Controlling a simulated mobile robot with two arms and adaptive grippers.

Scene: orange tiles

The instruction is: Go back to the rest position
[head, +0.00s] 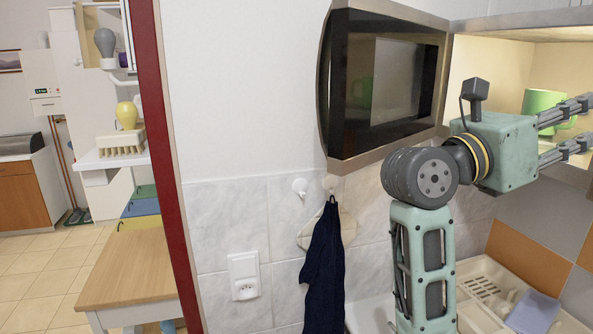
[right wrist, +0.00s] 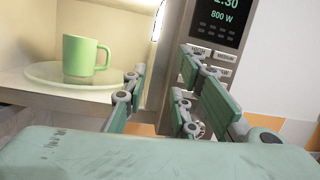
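A light green mug (right wrist: 80,55) stands upright on the round turntable plate (right wrist: 45,72) inside the microwave. The gripper is to the right of the mug and apart from it in the right wrist view. In the head view the fingers partly cover the mug (head: 541,101). My left gripper is not in view.
The microwave door (head: 337,85) stands open left of my right arm. A dark blue towel (head: 324,270) hangs on the wall below it. A dish rack (head: 482,290) sits below the gripper. At the left are a red door frame (head: 163,150) and a wooden table (head: 130,268).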

